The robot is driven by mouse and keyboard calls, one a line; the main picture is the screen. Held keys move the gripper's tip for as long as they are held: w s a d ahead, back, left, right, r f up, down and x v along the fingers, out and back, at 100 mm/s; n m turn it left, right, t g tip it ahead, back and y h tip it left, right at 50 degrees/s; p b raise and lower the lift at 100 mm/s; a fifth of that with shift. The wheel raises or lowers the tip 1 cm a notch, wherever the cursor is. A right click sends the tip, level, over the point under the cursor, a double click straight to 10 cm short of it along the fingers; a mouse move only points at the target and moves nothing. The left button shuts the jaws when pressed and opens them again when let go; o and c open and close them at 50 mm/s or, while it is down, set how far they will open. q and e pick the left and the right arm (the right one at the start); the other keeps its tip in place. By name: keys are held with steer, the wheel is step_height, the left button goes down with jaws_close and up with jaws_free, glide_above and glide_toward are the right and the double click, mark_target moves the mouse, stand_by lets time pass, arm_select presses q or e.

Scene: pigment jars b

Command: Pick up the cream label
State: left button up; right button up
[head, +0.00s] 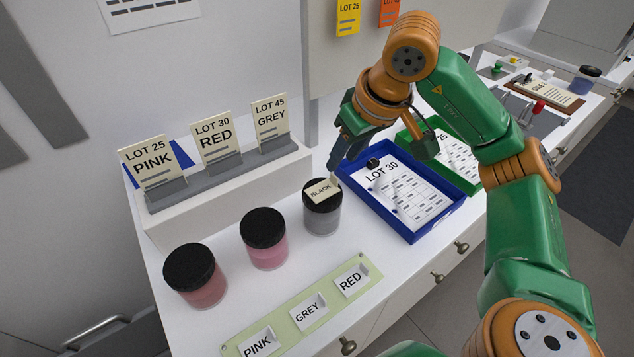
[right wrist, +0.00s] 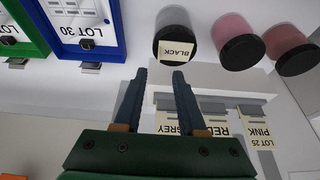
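The cream label (head: 320,191) reads BLACK. It lies against the black lid of the grey jar (head: 322,219), over the lid's edge; I cannot tell whether it is stuck on. The label also shows in the right wrist view (right wrist: 176,50), beyond the fingertips. My right gripper (head: 337,163) is just above and behind the label in the head view, pointing down. In the right wrist view my right gripper (right wrist: 161,73) has its two fingers apart with nothing between them. My left gripper is not in view.
Two pink-toned jars (head: 264,239) (head: 195,275) stand left of the grey jar. A blue tray (head: 414,235) with a LOT 30 sheet is close on the right. Lot cards stand in a grey rail (head: 225,170) behind. A pale green strip (head: 283,319) with name tags lies in front.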

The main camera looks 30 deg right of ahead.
mark_target(334, 175)
steer(key=p+x, duration=0.1)
steer(key=x, duration=0.5)
steer(key=shift+d+p, duration=0.15)
steer(key=shift+p, duration=0.15)
steer(key=shift+w+f, duration=0.1)
steer(key=shift+f, duration=0.1)
steer(key=shift+r, duration=0.1)
jaws_close()
